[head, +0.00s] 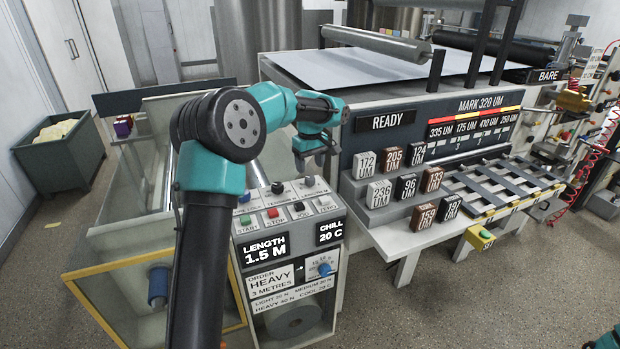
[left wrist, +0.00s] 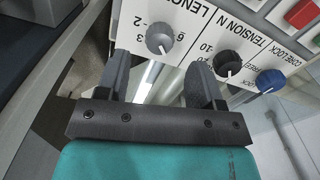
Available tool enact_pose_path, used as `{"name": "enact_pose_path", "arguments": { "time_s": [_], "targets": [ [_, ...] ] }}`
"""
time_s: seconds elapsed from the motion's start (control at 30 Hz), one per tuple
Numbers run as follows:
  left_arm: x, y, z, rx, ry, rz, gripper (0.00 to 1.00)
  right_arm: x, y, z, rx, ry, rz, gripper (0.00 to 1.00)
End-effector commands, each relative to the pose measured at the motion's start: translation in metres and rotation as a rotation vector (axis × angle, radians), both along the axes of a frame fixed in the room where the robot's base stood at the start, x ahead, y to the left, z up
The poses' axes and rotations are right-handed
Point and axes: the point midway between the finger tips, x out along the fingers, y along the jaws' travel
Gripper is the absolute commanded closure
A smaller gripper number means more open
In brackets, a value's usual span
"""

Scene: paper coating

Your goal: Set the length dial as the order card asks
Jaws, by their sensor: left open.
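The order card (head: 272,283) on the front of the control box reads HEAVY, 3 METRES. The length display (head: 264,249) reads 1.5 M. The length dial (left wrist: 160,38) is a light grey knob with a pale pointer mark, among scale marks that include 2, 3 and 6; it is the right-hand knob in the head view (head: 309,181). My left gripper (head: 316,165) is just above this dial. In the left wrist view its open fingers (left wrist: 160,65) stand to either side below the dial, empty, with no clear contact.
The dark tension dial (left wrist: 227,63) and the blue core lock knob (left wrist: 270,82) sit close beside the length dial. Coloured buttons (head: 273,213) lie in front of the knobs.

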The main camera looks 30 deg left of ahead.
Motion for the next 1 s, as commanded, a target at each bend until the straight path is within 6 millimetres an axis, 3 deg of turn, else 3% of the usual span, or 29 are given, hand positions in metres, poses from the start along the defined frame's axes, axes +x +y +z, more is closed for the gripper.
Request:
{"name": "enact_pose_path", "arguments": {
  "time_s": [0.1,0.3,0.7,1.0],
  "targets": [
    [0.0,0.0,-0.022,0.0,0.002,-0.001,0.39,0.0,0.0,0.0,0.0,0.0,0.0,0.57],
    [0.0,0.0,-0.046,-0.001,0.0,0.001,0.39,0.0,0.0,0.0,0.0,0.0,0.0,0.57],
    [0.0,0.0,-0.054,0.0,0.0,0.0,0.39,0.0,0.0,0.0,0.0,0.0,0.0,0.57],
    [0.0,0.0,-0.053,0.0,-0.001,0.0,0.67,0.0,0.0,0.0,0.0,0.0,0.0,0.57]
  ]
}}
